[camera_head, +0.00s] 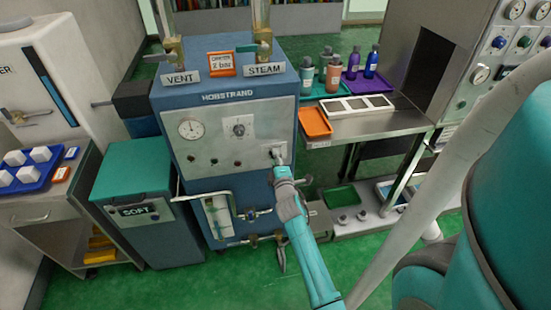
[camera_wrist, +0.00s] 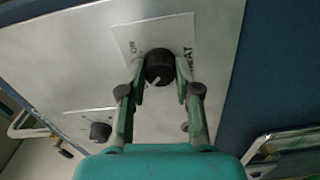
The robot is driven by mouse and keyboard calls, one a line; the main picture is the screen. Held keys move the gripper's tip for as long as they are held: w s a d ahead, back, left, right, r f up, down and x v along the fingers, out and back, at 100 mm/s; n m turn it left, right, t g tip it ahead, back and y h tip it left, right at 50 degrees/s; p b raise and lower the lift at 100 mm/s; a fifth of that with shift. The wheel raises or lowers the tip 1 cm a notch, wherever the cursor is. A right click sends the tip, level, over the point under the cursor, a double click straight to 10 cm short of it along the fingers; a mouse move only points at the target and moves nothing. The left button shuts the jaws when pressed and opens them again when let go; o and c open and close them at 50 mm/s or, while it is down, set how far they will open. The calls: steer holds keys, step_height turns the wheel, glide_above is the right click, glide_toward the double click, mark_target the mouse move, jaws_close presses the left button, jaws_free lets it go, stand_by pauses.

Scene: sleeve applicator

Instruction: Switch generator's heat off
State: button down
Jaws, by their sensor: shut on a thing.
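The blue steam generator (camera_head: 222,115), marked HOBSTRAND, stands in the middle of the head view. Its black HEAT knob (camera_wrist: 159,66) sits on a white label plate, with ON printed at its left and HEAT at its right in the wrist view. The knob's white pointer line points to the lower left there. My gripper (camera_wrist: 159,70) is shut on the knob, one finger on each side. In the head view my gripper (camera_head: 278,161) reaches the lower right of the front panel and hides the knob.
A round gauge (camera_head: 190,128) and another dial (camera_head: 238,126) are on the same panel. A second black knob (camera_wrist: 100,131) shows lower left in the wrist view. A teal SOFT bin (camera_head: 135,170) stands left. A steel table with bottles (camera_head: 353,62) is right.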

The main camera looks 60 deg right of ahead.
stand_by(0.5)
steer(key=c, duration=0.8)
jaws_free()
steer(key=shift+a, duration=0.15)
steer(key=v, duration=1.2)
steer(key=s+a+f+m+t+y, duration=0.15)
steer(key=s+a+y, duration=0.25)
steer(key=a, duration=0.8)
steer(key=s+a+f+m+t+y, duration=0.15)
steer(key=s+a+y, duration=0.25)
steer(key=a, duration=0.8)
steer(key=s+a+r+m+y, duration=0.1)
steer(key=s+a+r+y, duration=0.1)
steer(key=s, duration=0.3)
steer(key=s+a+r+m+y, duration=0.1)
steer(key=s+a+r+y, duration=0.1)
steer(key=s+a, duration=0.3)
steer(key=s+a+r+m+y, duration=0.1)
steer(key=s+a+r, duration=0.3)
steer(key=s, duration=0.1)
steer(key=shift+a+r+m+y, duration=0.15)
steer(key=shift+r+m+y, duration=0.15)
steer(key=shift+y, duration=0.1)
